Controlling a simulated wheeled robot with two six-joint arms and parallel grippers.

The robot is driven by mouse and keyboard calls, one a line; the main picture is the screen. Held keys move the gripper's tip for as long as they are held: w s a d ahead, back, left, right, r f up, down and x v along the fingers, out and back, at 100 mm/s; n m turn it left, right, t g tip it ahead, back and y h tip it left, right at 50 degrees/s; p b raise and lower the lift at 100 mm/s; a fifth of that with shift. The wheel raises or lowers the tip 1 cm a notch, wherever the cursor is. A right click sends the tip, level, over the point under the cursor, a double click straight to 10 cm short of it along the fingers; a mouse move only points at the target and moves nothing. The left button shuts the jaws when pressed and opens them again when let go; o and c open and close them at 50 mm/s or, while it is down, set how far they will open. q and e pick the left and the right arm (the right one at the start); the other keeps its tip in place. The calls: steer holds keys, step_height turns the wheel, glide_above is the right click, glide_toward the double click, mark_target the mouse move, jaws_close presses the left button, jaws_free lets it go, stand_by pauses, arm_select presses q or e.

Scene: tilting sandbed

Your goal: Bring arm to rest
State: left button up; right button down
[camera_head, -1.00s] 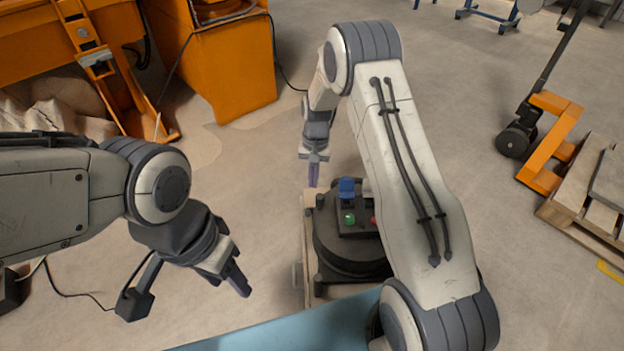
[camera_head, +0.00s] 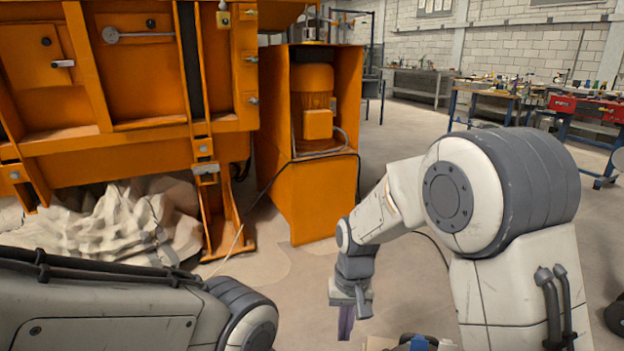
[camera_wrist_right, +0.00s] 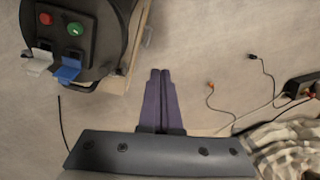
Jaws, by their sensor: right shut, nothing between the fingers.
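My right gripper (camera_head: 345,322) hangs pointing down in the head view, above the floor to the right of my left arm. In the right wrist view its two purple fingers (camera_wrist_right: 160,95) lie side by side, closed with nothing between them. Below them is bare floor. My left arm enters the head view at the lower left, but its gripper is outside the picture.
A black round device (camera_wrist_right: 95,50) with a red and a green button and blue and white switches stands close beside my right gripper. Loose cables (camera_wrist_right: 235,105) lie on the floor. A large orange machine (camera_head: 130,90) and orange cabinet (camera_head: 310,150) stand ahead.

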steer(key=s+a+r+n, duration=0.1)
steer(key=s+r+n, duration=0.3)
steer(key=s, duration=0.7)
steer(key=s+a+r+n, duration=0.1)
steer(key=s+r+n, duration=0.25)
steer(key=s, duration=0.75)
step_height(320, 180, up, 28)
steer(key=p, duration=2.8)
steer(key=shift+s+t, duration=0.3)
steer(key=shift+a, duration=0.1)
steer(key=shift+a, duration=0.1)
